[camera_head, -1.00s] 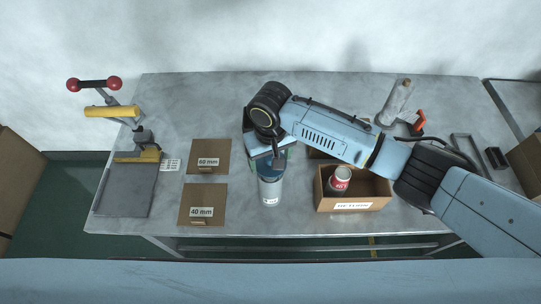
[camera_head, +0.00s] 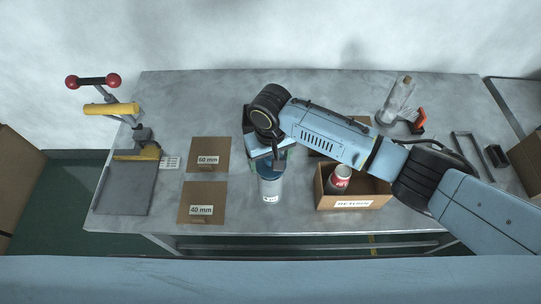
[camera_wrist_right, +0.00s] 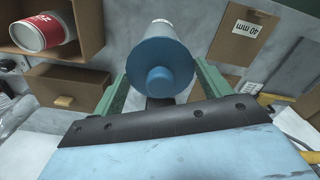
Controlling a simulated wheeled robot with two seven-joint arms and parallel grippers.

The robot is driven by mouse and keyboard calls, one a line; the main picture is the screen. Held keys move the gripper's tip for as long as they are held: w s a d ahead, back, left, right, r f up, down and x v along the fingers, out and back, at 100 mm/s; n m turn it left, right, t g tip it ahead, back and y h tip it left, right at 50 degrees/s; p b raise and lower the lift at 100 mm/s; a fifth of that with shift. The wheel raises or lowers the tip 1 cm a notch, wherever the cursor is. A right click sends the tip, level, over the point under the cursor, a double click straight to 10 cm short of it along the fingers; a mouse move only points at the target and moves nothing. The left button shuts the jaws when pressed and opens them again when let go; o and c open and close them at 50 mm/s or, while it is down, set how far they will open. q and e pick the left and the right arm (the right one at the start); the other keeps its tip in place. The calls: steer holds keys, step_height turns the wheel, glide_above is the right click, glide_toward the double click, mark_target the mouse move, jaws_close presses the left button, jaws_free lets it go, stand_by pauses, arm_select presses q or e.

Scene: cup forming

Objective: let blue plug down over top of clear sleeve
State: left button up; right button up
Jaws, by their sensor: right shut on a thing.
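The blue plug (camera_wrist_right: 158,66) fills the middle of the right wrist view, a round disc with a knob towards me. My right gripper (camera_wrist_right: 160,90) has its green fingers on either side of the plug and is shut on it. In the head view the plug (camera_head: 268,168) sits at the top of the clear sleeve (camera_head: 271,187), which stands upright near the table's front edge. The sleeve's end (camera_wrist_right: 161,21) shows just past the plug in the wrist view. I cannot tell whether the plug is seated on it. My left gripper is not in view.
A cardboard box (camera_head: 352,201) with a red and white can (camera_head: 339,179) stands to the right. Brown 60 mm (camera_head: 209,148) and 40 mm (camera_head: 202,190) pieces lie to the left, with a lever press (camera_head: 140,155) beyond. A clear bottle-like thing (camera_head: 395,103) is at the back right.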

mark_target(270, 158)
steer(key=shift+f+b, duration=0.5)
steer(key=shift+f, duration=0.7)
steer(key=o, duration=1)
step_height(270, 158, up, 13)
steer(key=shift+r, duration=0.2)
